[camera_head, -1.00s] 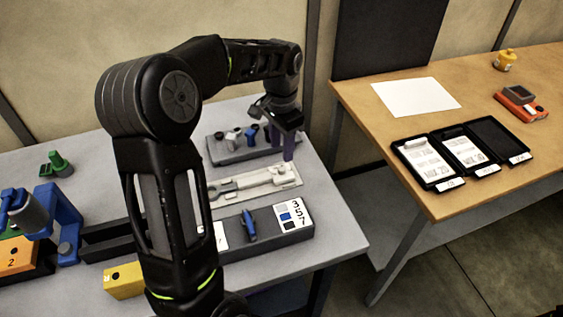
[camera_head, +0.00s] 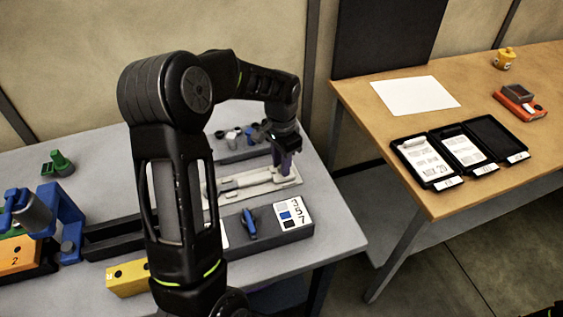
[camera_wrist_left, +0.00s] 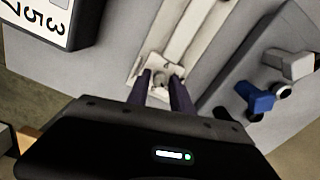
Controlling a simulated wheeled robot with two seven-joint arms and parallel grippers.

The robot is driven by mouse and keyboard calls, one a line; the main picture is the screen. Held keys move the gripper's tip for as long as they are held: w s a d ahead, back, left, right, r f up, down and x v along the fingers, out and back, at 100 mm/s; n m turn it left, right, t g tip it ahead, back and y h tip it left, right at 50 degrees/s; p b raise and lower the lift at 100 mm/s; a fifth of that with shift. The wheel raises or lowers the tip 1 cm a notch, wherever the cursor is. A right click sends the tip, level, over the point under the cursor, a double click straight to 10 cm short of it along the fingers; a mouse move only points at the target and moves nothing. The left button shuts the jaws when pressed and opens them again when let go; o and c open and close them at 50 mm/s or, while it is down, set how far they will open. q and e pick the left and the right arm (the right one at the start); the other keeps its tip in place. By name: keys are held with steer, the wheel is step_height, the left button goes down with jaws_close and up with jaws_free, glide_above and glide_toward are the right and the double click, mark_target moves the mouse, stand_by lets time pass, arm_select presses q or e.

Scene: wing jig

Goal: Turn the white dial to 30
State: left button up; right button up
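A long pale tool lies in a white tray (camera_head: 250,186) on the grey table. My left gripper (camera_head: 284,172) points down at the tray's right end, with its purple fingers apart. In the left wrist view the fingers (camera_wrist_left: 162,82) stand on either side of the tool's white end piece (camera_wrist_left: 160,68), which has a small round greyish part and may be the white dial. I cannot tell whether they touch it. No dial marks are readable. My right gripper is not recognisable in view.
Behind the tray is a grey block with pale and blue knobs; the blue knob (camera_wrist_left: 255,98) shows in the wrist view. In front is a dark block with a blue lever (camera_head: 249,222) and a 3-5-7 card (camera_head: 291,212). Black cases (camera_head: 462,152) lie on the wooden table.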

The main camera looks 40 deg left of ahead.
arm_select(q)
jaws_close()
steer(key=shift+n, duration=0.4)
steer(key=shift+n+b, duration=0.6)
steer(key=shift+n, duration=0.3)
steer(key=n+b, duration=0.1)
steer(key=n, duration=0.1)
steer(key=shift+n, duration=0.3)
steer(key=n, duration=0.3)
steer(key=shift+b, duration=0.35)
steer(key=shift+n, duration=1.8)
